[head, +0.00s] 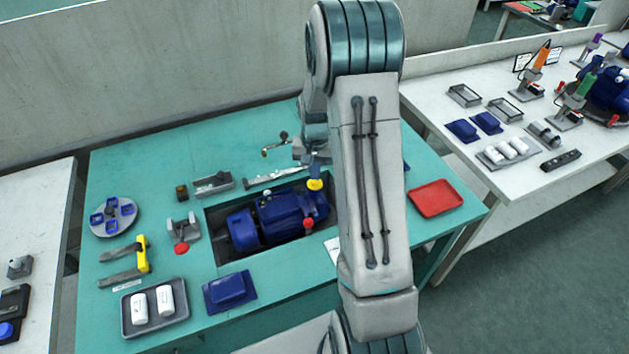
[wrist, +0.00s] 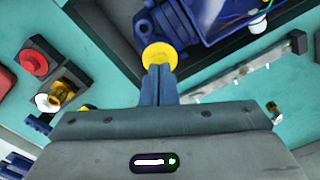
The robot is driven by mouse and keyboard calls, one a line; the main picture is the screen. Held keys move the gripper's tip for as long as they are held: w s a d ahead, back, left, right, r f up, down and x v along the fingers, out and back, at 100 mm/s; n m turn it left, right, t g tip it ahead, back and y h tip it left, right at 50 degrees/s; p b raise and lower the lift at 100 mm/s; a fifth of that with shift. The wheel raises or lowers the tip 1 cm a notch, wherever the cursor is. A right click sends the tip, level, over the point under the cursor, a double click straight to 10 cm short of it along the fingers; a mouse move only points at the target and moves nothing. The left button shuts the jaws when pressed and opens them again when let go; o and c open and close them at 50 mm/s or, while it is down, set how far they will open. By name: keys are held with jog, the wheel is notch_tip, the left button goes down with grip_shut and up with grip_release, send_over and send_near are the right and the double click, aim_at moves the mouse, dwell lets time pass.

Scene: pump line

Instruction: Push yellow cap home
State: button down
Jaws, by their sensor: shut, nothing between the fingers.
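The yellow cap (head: 315,184) is a small round disc at the upper right end of the blue pump (head: 287,214), which lies in the dark recess of the teal table. In the wrist view the yellow cap (wrist: 159,56) sits right at the tips of my gripper (wrist: 158,70), beside the blue pump body (wrist: 215,18). My gripper's fingers are shut together with nothing between them. The fingertips appear to touch the cap or hover just over it; I cannot tell which. My arm hides part of the table right of the pump. How deep the cap sits is not visible.
A metal rail (wrist: 235,70) lies close to the fingers. A red tray (head: 436,198) is right of my arm. A blue box (head: 229,291), a grey tray with white cylinders (head: 184,311) and a yellow-handled tool (head: 142,253) stand at the left and front.

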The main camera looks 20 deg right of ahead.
notch_tip(320, 180, up, 6)
jog(key=p, duration=0.3)
jog(key=shift+r, duration=0.2)
dwell(0.5)
jog(key=s+a+r+n+t, duration=0.1)
jog(key=s+a+r+n, duration=0.15)
jog(key=s+r, duration=0.35)
jog(key=s+a+r+n+t, duration=0.1)
jog(key=s+a+r, duration=0.25)
jog(key=r, duration=0.45)
jog(key=s+a+r+n, duration=0.1)
jog(key=s+a+r, duration=0.1)
jog(key=s, duration=0.4)
jog(key=s+a+r+n+t, duration=0.1)
jog(key=s+a+r, duration=0.1)
jog(key=s, duration=0.5)
jog(key=shift+s+a+r+t, duration=0.2)
jog(key=shift+s+a+t, duration=0.05)
jog(key=shift+t, duration=0.05)
jog(key=shift+n, duration=0.25)
